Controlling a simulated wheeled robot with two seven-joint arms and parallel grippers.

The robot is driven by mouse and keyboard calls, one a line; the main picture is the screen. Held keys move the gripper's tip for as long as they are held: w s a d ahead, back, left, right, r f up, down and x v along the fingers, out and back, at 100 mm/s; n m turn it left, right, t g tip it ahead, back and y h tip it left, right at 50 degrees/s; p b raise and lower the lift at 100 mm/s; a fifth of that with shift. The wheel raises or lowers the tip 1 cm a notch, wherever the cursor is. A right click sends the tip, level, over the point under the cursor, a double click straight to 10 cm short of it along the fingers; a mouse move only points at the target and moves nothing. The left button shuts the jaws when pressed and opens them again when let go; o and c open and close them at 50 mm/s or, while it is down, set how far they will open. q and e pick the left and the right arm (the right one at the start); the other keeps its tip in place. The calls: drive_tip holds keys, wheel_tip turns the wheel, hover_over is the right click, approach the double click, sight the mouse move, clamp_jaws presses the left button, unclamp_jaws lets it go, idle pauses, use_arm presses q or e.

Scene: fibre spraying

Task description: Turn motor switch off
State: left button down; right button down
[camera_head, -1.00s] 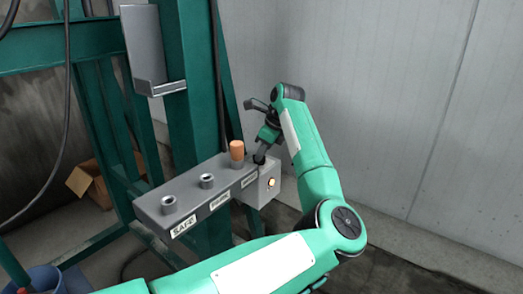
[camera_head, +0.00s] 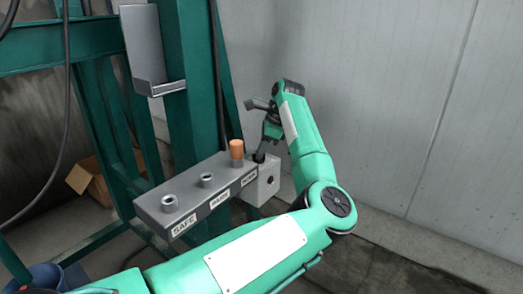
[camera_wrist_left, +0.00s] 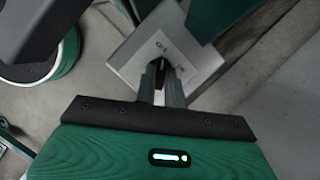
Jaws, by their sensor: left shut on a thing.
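The motor switch box (camera_head: 264,184) is a small light grey box at the right end of the labelled grey rail. The lamp on its face looks dark. The black motor switch (camera_head: 259,157) stands on its top. My left gripper (camera_head: 264,148) comes down from above and is shut on the switch. The left wrist view shows the box's pale top plate (camera_wrist_left: 190,58), with the gripper fingers (camera_wrist_left: 160,82) closed around the dark switch. The fingers hide part of the switch. My right gripper is not in view.
The grey rail (camera_head: 193,211) has two empty sockets and an orange-brown plug (camera_head: 237,150) beside the switch box. Its labels include SAFE. A green post (camera_head: 185,75) with a grey holder (camera_head: 143,45) stands behind. A cardboard box (camera_head: 90,180) lies at the left.

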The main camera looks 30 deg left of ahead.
use_arm(q)
drive_tip(key=c, duration=1.5)
unclamp_jaws()
drive_tip(key=shift+r, duration=0.1)
